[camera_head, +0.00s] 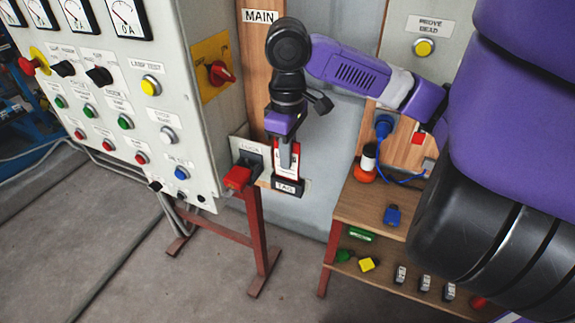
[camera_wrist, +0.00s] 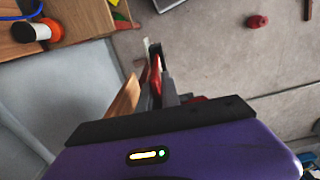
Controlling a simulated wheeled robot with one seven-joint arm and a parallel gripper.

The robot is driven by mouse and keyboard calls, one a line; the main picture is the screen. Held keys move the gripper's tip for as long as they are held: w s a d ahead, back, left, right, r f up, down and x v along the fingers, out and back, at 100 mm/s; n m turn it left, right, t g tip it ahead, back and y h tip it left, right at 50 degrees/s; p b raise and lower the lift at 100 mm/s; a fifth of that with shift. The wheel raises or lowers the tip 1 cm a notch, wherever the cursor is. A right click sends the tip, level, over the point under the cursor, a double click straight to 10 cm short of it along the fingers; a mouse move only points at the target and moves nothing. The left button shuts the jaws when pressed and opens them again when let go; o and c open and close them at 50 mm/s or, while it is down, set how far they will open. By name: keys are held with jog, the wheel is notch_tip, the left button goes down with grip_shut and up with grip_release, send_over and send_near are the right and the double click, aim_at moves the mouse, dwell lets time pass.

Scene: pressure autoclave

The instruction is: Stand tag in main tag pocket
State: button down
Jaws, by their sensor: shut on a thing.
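The red and white tag (camera_head: 289,172) is upright at the black pocket marked TAG (camera_head: 288,188), under the MAIN sign (camera_head: 259,17). Its lower end is at the pocket's mouth; I cannot tell how deep it sits. My gripper (camera_head: 287,158) points down and is shut on the tag. In the wrist view the tag (camera_wrist: 156,75) shows as a thin red edge between the fingers (camera_wrist: 160,80). The fingers and the steep angle hide part of the tag and the pocket.
A red lock (camera_head: 237,178) is at the LOCK holder (camera_head: 250,160), close left of the tag pocket. The control cabinet (camera_head: 130,95) stands further left. A wooden shelf (camera_head: 365,207) with small items is at right. Open floor (camera_head: 130,270) lies in front.

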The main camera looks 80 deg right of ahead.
aim_at(288, 180)
jog(key=shift+f, duration=1.6)
jog(key=shift+f, duration=0.1)
jog(key=c, duration=1.6)
grip_release()
jog(key=shift+o, duration=0.2)
